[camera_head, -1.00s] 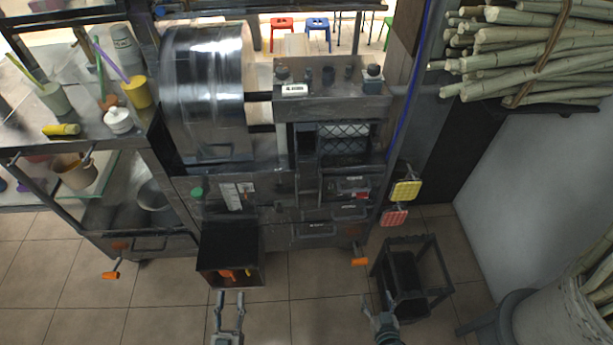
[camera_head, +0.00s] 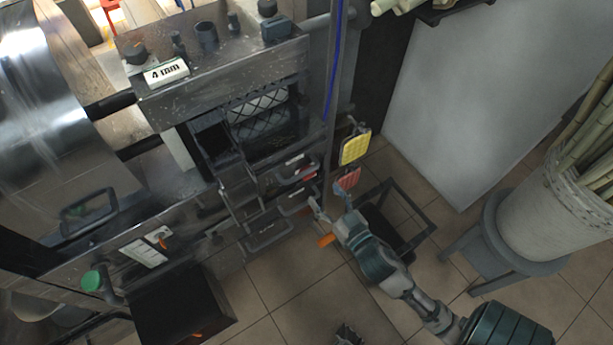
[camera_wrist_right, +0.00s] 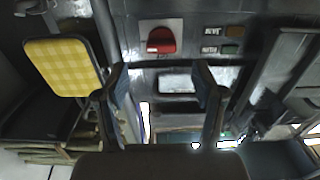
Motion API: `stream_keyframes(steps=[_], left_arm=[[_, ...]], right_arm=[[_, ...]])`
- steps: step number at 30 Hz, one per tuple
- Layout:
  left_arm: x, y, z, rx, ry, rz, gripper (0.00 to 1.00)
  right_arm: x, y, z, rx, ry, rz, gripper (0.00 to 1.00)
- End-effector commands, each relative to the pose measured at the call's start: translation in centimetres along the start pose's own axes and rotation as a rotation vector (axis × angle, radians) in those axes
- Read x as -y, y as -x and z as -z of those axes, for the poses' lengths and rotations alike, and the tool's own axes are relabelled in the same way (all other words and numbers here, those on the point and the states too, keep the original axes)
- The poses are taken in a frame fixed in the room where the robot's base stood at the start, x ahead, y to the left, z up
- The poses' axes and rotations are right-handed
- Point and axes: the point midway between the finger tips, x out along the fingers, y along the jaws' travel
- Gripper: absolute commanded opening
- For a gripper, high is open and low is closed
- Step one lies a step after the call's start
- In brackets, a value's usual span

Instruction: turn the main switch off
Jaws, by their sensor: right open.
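A red switch (camera_wrist_right: 161,40) on a pale square plate, which looks like the main switch, sits on the dark machine panel in the right wrist view. In the head view it is a small red patch (camera_head: 309,177) on the machine's right front. My right gripper (camera_wrist_right: 162,88) is open and empty. Its two fingers stand apart, with the switch beyond and between them, not touching. In the head view my right gripper (camera_head: 330,207) is close to the machine's right front. A small dark part (camera_head: 348,335) at the bottom edge may be my left gripper; its fingers are unclear.
Two small labelled buttons (camera_wrist_right: 231,40) sit right of the switch. A dark stand (camera_head: 397,220) and a pot of cane (camera_head: 550,215) stand at the right.

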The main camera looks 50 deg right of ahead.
Motion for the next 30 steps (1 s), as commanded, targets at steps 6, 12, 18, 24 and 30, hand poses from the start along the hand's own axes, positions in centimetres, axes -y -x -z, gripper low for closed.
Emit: stream_keyframes(steps=[6,12,18,24,30], left_arm=[[0.1,-0.1,-0.6,-0.027,-0.001,-0.009,0.40],[0.0,-0.4,-0.5,-0.046,-0.002,-0.016,0.40],[0.0,-0.6,-0.9,-0.047,-0.003,-0.018,0.40],[0.0,-0.6,-0.9,-0.048,-0.003,-0.018,0.40],[0.0,-0.6,-0.9,-0.048,-0.003,-0.018,0.40]], right_arm=[[0.0,-4.5,-0.3,0.002,0.005,0.000,0.69],[0.0,-6.5,-0.1,0.001,0.002,0.000,0.69],[-0.1,-6.9,0.0,0.001,0.000,-0.001,0.69],[0.0,-6.9,0.0,0.001,0.000,-0.001,0.54],[0.0,-6.9,0.0,0.001,0.000,-0.001,0.09]])
